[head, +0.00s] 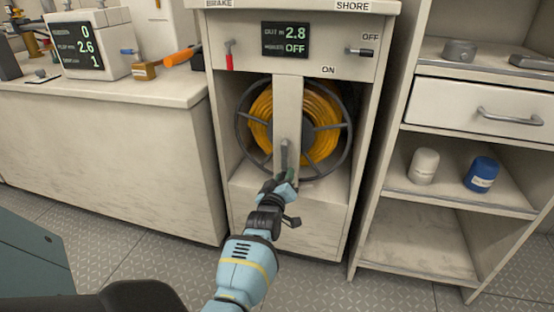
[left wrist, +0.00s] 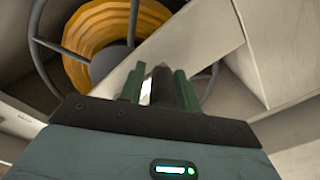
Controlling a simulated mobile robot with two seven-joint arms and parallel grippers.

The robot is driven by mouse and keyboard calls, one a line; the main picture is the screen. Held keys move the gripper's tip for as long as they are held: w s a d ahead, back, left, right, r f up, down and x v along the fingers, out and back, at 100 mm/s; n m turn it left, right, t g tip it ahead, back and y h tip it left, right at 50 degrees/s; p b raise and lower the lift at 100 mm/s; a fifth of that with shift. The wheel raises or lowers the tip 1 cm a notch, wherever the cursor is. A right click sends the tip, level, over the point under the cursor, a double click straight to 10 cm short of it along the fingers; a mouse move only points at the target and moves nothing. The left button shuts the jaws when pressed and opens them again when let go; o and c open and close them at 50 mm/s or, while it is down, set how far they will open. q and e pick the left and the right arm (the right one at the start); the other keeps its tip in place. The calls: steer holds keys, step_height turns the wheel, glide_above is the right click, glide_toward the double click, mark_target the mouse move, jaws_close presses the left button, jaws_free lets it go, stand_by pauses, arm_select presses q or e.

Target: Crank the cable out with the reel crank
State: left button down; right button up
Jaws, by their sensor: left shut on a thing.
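The cable reel (head: 262,105) with yellow cable wound on it sits in the open bay of the white cabinet, behind a pale upright bar (head: 288,100). The grey reel crank (head: 284,150) is low in front of this bar. My left gripper (head: 284,183) is at its lower end, shut on the dark crank grip (left wrist: 163,90), which shows between the green fingers in the left wrist view. The fingers hide part of the grip. The display (head: 285,40) reads OUT m 2.8, with OFF below. My right gripper is out of view.
A red-handled lever (head: 229,60) hangs under the BRAKE label. A black-tipped switch (head: 360,52) sits by the OFF and ON labels. A shelf unit with a drawer (head: 475,108) stands close on the right, a counter (head: 110,90) on the left.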

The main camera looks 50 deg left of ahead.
arm_select(q)
steer(key=shift+w+d+r+n, duration=0.2)
steer(key=shift+w+r+n, duration=0.1)
steer(key=shift+n, duration=0.4)
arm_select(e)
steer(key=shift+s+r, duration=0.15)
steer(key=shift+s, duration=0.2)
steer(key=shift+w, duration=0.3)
arm_select(q)
steer(key=c, duration=1.2)
jaws_free()
steer(key=shift+s, duration=0.1)
steer(key=shift+c, duration=0.2)
steer(key=shift+d+f, duration=0.1)
steer(key=shift+f, duration=0.05)
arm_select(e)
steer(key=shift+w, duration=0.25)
arm_select(q)
steer(key=p+v, duration=0.3)
steer(key=v, duration=0.4)
steer(key=shift+s+d, duration=0.25)
steer(key=shift+s, duration=0.05)
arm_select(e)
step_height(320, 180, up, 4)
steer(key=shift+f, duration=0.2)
